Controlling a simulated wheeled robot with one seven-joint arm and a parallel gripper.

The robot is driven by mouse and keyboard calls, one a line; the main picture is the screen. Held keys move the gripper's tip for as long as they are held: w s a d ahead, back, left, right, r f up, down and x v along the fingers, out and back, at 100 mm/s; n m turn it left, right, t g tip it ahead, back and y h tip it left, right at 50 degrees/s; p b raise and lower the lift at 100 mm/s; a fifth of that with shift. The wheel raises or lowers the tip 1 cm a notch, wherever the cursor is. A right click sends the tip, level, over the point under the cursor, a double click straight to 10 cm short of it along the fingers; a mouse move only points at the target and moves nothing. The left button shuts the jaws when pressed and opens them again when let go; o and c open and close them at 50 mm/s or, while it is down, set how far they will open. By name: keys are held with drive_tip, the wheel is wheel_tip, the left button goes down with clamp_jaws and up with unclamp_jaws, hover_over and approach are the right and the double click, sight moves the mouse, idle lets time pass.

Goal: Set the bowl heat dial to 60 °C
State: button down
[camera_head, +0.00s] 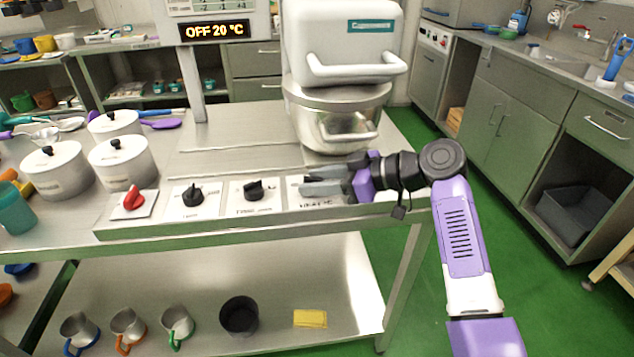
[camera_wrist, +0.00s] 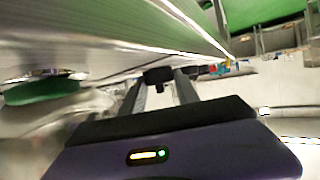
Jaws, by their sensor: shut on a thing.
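My gripper (camera_head: 310,182) reaches in from the right over the rightmost plate (camera_head: 316,205) of the control panel. That plate's lettering ends in "°C" and is partly covered. In the wrist view my gripper (camera_wrist: 162,85) is shut on a small dark knob (camera_wrist: 157,76) between its fingertips. This seems to be the heat dial; its pointer cannot be read, and my fingers hide it in the head view. The display (camera_head: 214,30) reads "OFF 20 °C". The mixer bowl (camera_head: 338,125) stands behind my gripper.
On the same panel, left of my gripper, are a red knob (camera_head: 133,199) and two black knobs, one left (camera_head: 192,196) and one right (camera_head: 254,190). White lidded pots (camera_head: 124,160) stand at the left. The steel counter (camera_head: 230,130) between pots and mixer is clear.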

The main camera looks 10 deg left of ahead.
drive_tip(key=c, duration=0.9)
unclamp_jaws()
drive_tip(key=shift+c, duration=0.2)
drive_tip(key=shift+v, duration=3.85)
